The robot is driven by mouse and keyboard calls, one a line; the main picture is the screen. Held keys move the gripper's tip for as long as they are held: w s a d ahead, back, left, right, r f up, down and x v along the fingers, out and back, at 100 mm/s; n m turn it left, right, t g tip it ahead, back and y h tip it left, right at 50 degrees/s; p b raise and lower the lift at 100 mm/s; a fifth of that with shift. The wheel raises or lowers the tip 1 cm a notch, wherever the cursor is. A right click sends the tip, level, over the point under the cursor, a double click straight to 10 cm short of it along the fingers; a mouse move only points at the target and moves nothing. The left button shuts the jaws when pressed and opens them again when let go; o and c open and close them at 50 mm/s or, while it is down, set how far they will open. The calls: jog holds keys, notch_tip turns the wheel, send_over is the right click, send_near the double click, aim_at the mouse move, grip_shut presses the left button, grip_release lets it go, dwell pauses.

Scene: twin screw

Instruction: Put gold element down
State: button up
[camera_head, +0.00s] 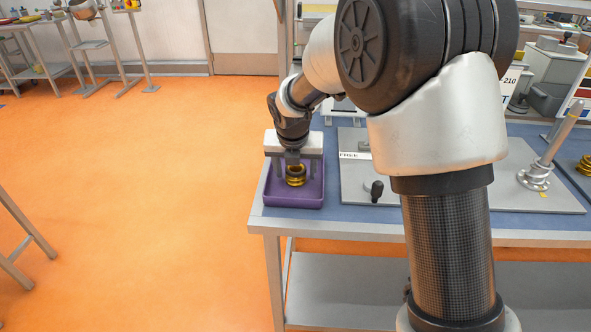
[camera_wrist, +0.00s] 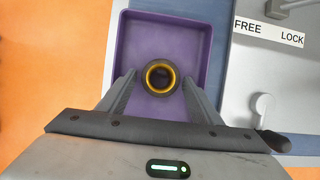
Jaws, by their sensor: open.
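The gold element (camera_head: 295,176) is a ringed, gold and dark piece standing in the purple tray (camera_head: 292,202) at the table's left end. In the wrist view the gold element (camera_wrist: 160,77) shows from above as a gold ring with a dark centre, near the middle of the tray (camera_wrist: 202,28). My gripper (camera_head: 296,172) is over the tray with its fingers reaching down into it. In the wrist view my gripper (camera_wrist: 158,80) is open, one finger on each side of the gold element, with gaps visible. The element's underside is hidden.
A grey plate with a FREE/LOCK label (camera_wrist: 269,33) and a dark knob (camera_head: 376,187) lies right of the tray. A tilted metal rod (camera_head: 560,135) stands on another plate (camera_head: 520,200) farther right. The table edge is close to the tray's left.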

jog(key=p+v, duration=0.2)
jog(key=v, duration=1)
jog(key=s+d+r+m, duration=0.6)
jog(key=s+d+m, duration=0.15)
jog(key=m, duration=0.25)
jog(key=s+d+m, duration=0.5)
jog(key=s+m, duration=0.4)
jog(key=m, duration=0.3)
jog(key=s+d+m+t, duration=0.1)
jog(key=s+d+m, duration=0.4)
jog(key=s+m, duration=0.4)
jog(key=r+m, duration=0.1)
jog(key=m, duration=0.3)
jog(key=shift+s+m, duration=0.3)
jog(key=shift+s, duration=0.1)
jog(key=shift+d, duration=0.15)
